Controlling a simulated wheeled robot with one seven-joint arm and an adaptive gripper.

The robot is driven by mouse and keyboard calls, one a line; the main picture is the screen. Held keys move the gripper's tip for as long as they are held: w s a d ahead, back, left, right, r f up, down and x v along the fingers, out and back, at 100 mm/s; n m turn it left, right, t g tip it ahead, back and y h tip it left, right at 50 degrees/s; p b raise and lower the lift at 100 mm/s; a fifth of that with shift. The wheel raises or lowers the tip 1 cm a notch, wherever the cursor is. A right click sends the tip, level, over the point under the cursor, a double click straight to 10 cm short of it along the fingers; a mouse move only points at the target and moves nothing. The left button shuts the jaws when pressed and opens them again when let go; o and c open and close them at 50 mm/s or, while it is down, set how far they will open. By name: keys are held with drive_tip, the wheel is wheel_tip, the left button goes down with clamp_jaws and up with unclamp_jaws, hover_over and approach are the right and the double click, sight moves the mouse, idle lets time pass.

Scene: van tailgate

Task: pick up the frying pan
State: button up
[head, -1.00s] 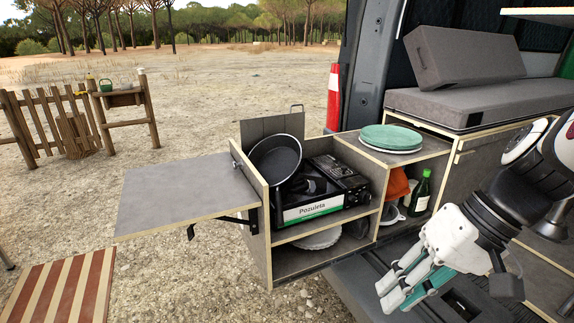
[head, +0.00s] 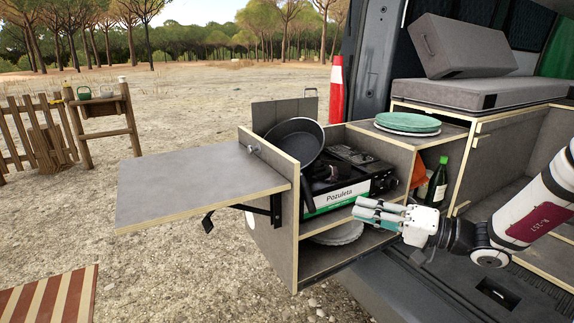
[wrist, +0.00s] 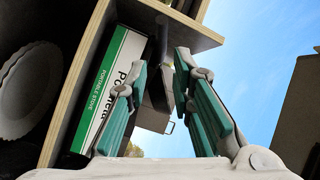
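The black frying pan (head: 295,142) leans tilted at the left end of the pull-out kitchen box, beside the portable stove (head: 345,192). My gripper (head: 362,209) is to the right of the pan and lower, in front of the stove's front right part, clear of the pan. In the wrist view my gripper (wrist: 160,62) has its fingers apart, with nothing held between them. The stove's green and white label (wrist: 115,85) shows left of the fingers. I cannot clearly make out the pan in the wrist view.
A fold-out shelf (head: 200,187) extends left from the kitchen box. Green plates (head: 408,121) sit on the box's right top. A green bottle (head: 437,182) stands in the right compartment. A pale plate (head: 337,233) lies below the stove. A grey panel (head: 283,112) rises behind the pan.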

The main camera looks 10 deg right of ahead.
drive_tip(key=b+x, duration=0.2)
drive_tip(key=x, duration=1)
drive_tip(key=shift+w+a+r, duration=0.1)
drive_tip(key=shift+a, duration=0.1)
clamp_jaws()
